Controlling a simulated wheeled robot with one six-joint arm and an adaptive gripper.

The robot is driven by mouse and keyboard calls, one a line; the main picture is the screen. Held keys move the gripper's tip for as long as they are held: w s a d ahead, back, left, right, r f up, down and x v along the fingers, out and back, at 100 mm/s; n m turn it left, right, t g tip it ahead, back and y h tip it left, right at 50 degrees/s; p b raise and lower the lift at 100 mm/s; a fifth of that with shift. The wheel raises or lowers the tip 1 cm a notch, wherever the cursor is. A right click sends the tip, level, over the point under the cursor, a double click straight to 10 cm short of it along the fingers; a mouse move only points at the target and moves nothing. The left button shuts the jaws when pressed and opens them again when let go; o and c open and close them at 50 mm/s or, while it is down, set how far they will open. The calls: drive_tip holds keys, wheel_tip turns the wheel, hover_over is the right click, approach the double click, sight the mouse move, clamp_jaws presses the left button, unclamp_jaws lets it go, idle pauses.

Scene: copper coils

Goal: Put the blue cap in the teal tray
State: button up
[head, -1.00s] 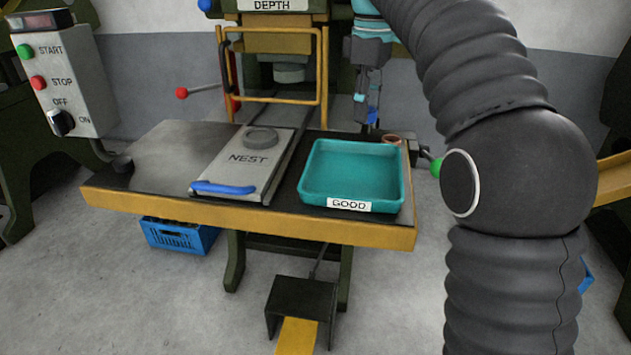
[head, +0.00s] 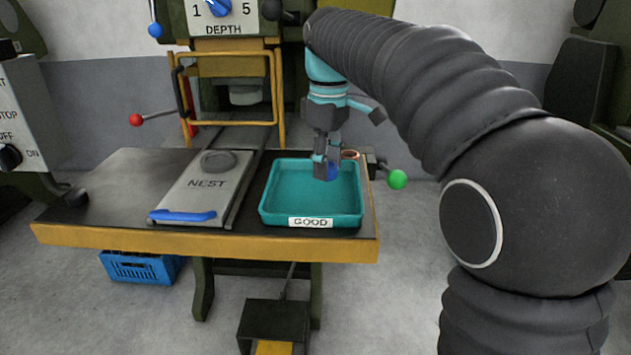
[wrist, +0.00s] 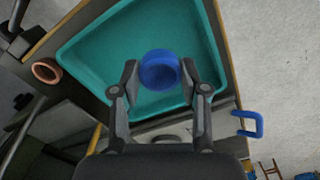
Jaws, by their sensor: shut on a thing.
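The blue cap (wrist: 159,70) is a round blue ring-like piece held between the fingertips of my gripper (wrist: 159,82). In the head view my gripper (head: 326,165) hangs over the back part of the teal tray (head: 275,208), and the cap (head: 333,172) shows partly behind the fingers. The tray is shallow, carries a "GOOD" label and looks empty. In the wrist view the cap is seen against the tray floor (wrist: 110,50). It looks held above the floor; the exact height is hard to tell.
A copper ring (head: 350,154) lies just behind the tray's back right corner. A green knob (head: 397,179) sticks out at right. The nest plate (head: 195,190) with its blue handle (head: 182,216) is left of the tray. A yellow guard frame (head: 275,95) stands behind.

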hover_over(314, 194)
wheel_tip(314, 194, down, 3)
drive_tip(key=shift+f, duration=1.95)
drive_tip(key=shift+f+b, duration=0.2)
drive_tip(key=shift+b, duration=0.1)
drive_tip(key=o, duration=1.1)
drive_tip(key=shift+r, duration=0.1)
drive_tip(key=shift+s+r+p, duration=0.1)
drive_tip(key=shift+r+p, duration=1)
drive_tip(key=shift+r, duration=5.05)
